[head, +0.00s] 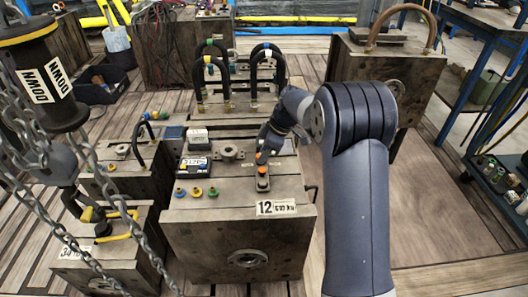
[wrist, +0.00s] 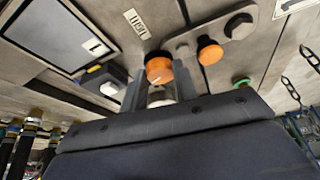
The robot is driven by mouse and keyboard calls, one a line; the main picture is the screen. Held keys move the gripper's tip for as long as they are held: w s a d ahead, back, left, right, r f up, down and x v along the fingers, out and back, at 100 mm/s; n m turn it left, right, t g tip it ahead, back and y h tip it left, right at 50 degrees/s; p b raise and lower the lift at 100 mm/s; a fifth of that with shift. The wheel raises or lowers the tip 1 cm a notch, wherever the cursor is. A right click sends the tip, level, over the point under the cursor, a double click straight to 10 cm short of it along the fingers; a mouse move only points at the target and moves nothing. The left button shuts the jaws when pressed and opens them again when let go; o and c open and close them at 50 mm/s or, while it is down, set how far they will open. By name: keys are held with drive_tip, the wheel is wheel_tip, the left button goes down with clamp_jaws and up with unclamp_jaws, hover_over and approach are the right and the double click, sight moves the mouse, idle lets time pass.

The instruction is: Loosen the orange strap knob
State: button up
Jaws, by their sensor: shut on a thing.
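My gripper (wrist: 158,88) is shut on an orange knob (wrist: 160,69) with a pale mark on its face. In the head view my gripper (head: 267,152) reaches down onto the top of the mould block (head: 236,232) marked 12. The held orange knob (head: 261,158) is partly hidden by the gripper there. A second orange knob (wrist: 209,51) sits on the grey strap (wrist: 222,38), beside a dark bolt head (wrist: 240,25). This second knob (head: 262,169) also shows in the head view, just in front of the gripper.
A dark framed panel (head: 194,165) lies left of the gripper. Coloured fittings (head: 196,192) stand at the block's front left. Black hose loops (head: 210,75) rise behind. Chains and a hook (head: 92,213) hang at the left. A blue rack (head: 497,185) stands right.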

drive_tip(key=n, duration=0.2)
drive_tip(key=n+g+p, duration=0.1)
drive_tip(key=shift+w+n+g, duration=0.15)
drive_tip(key=shift+n+g, duration=0.15)
drive_tip(key=shift+n, duration=0.1)
drive_tip(key=n+g+p, duration=0.1)
drive_tip(key=n+p, duration=0.1)
drive_tip(key=n, duration=0.1)
drive_tip(key=shift+w+r+n+h+p, duration=0.1)
drive_tip(key=shift+w+n+h+p, duration=0.05)
drive_tip(key=shift+n+h+p, duration=0.2)
drive_tip(key=n+p, duration=0.1)
drive_tip(key=n, duration=0.1)
drive_tip(key=n+g+p, duration=0.1)
drive_tip(key=shift+w+a+n+g+h, duration=0.15)
drive_tip(key=shift+n+g+h, duration=0.15)
drive_tip(key=shift+n+h, duration=0.05)
drive_tip(key=shift+a+n+g+h+p, duration=0.15)
drive_tip(key=shift+n+h+p, duration=0.3)
drive_tip(key=shift+n, duration=0.45)
drive_tip(key=shift+d+n+g+h+p, duration=0.2)
drive_tip(key=shift+n+p, duration=0.3)
drive_tip(key=shift+n, duration=0.4)
drive_tip(key=shift+w, duration=0.1)
drive_tip(key=o, duration=1)
